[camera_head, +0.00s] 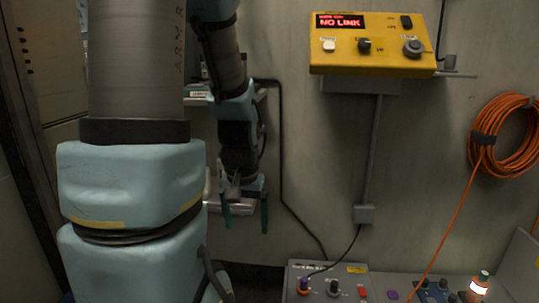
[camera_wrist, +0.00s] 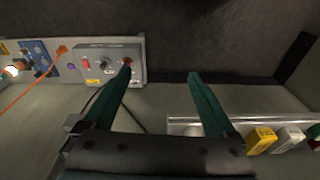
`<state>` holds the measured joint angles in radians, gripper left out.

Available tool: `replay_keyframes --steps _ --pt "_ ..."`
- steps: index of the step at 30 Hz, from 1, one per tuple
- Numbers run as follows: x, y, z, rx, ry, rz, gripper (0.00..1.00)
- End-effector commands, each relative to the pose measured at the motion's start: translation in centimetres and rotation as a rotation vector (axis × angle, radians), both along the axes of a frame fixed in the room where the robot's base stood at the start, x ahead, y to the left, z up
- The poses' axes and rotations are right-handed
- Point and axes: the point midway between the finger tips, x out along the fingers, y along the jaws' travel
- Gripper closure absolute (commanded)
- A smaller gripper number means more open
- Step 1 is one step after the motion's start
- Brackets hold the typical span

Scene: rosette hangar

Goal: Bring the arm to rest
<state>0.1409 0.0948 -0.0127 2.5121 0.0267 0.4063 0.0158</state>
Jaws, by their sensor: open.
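My gripper (camera_head: 246,207) hangs pointing down in front of the grey wall in the head view, left of the control boxes. In the wrist view its two green fingers (camera_wrist: 158,76) are spread apart with nothing between them.
A yellow box (camera_head: 372,42) reading "NO LINK" is on the wall. A grey control panel (camera_head: 328,283) stands below, also in the wrist view (camera_wrist: 112,66). An orange cable coil (camera_head: 505,135) hangs right. A lit lamp (camera_head: 478,288) and a pale rail (camera_wrist: 190,121) with coloured blocks (camera_wrist: 262,138) are near.

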Motion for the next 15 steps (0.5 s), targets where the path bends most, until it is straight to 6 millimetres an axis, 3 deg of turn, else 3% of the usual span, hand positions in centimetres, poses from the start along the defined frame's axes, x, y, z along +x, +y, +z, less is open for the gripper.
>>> replay_keyframes --steps 4,15 --pt "-2.1 1.6 2.0 -0.022 -0.011 0.106 0.09" --pt "-1.8 1.4 9.9 -0.02 -0.009 0.093 0.09"
